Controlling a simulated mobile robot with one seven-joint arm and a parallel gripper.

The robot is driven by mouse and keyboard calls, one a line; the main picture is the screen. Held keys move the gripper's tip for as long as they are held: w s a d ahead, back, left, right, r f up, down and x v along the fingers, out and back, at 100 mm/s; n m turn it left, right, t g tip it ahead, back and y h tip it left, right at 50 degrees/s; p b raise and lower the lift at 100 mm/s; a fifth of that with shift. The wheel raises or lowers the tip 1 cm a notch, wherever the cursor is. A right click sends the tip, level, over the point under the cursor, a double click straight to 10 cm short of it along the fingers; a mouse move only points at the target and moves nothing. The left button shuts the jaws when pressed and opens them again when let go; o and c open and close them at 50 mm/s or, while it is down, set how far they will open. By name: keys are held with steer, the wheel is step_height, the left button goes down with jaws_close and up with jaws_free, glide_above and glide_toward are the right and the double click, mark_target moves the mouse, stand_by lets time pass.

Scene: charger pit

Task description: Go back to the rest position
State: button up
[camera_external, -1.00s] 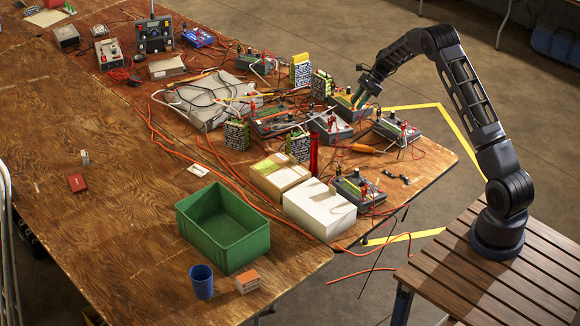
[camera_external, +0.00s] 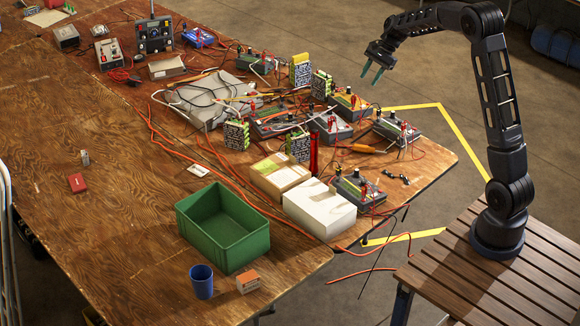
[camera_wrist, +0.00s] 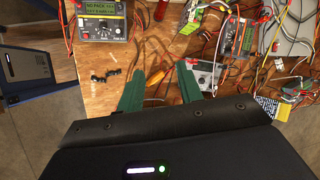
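My gripper (camera_external: 372,72) is raised in the air above the far right edge of the wooden table (camera_external: 110,190), clear of the things on it. Its two green fingers stand apart with nothing between them. In the wrist view the fingers of my gripper (camera_wrist: 158,85) are also spread and empty, over bare wood and cables.
A green bin (camera_external: 222,228), a blue cup (camera_external: 201,281) and a white box (camera_external: 320,210) stand near the front. Several battery packs and loose orange cables crowd the table's middle. The left part of the table is mostly clear. My arm stands on a slatted bench (camera_external: 470,280).

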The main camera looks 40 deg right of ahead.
steer(key=s+a+r+n+h, duration=0.1)
steer(key=s+a+r+n, duration=0.25)
steer(key=s, duration=0.35)
steer(key=s+a+r+n+h, duration=0.1)
steer(key=s+a+r+n, duration=0.1)
steer(key=s+r, duration=0.45)
steer(key=s+a+r+n, duration=0.2)
steer(key=s+a, duration=0.1)
steer(key=s, duration=0.6)
steer(key=s+a+f+n+t+h, duration=0.1)
steer(key=s+n, duration=0.3)
steer(key=s, duration=0.7)
steer(key=s+a+f+n+t+h, duration=0.1)
steer(key=s+n, duration=0.3)
steer(key=s, duration=0.7)
steer(key=shift+s+a+t+h, duration=0.3)
steer(key=shift+a+h, duration=0.05)
steer(key=shift+h, duration=0.35)
